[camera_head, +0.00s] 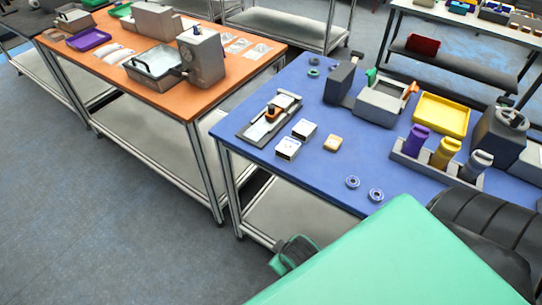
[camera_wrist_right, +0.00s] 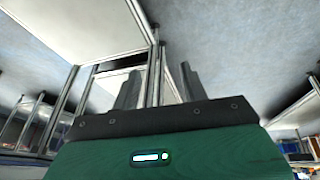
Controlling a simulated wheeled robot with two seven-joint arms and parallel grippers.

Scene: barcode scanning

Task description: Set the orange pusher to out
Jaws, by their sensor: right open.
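The orange pusher (camera_head: 273,112) is a small orange-brown block on a grey slide fixture (camera_head: 253,131) near the left end of the blue table. The fixture has a light track running along it, and the pusher sits around its middle. My right gripper (camera_wrist_right: 160,78) shows in the right wrist view with its two grey fingers apart and nothing between them. Behind the fingers are table legs and floor, so it is away from the pusher. My left gripper is not in view.
The blue table (camera_head: 300,179) also holds two small boxes (camera_head: 288,148), a tan block (camera_head: 332,144), metal rings (camera_head: 352,182), a grey box (camera_head: 382,103) with an orange handle, a yellow tray (camera_head: 441,115) and a bottle rack (camera_head: 408,165). An orange table (camera_head: 172,99) stands at left.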

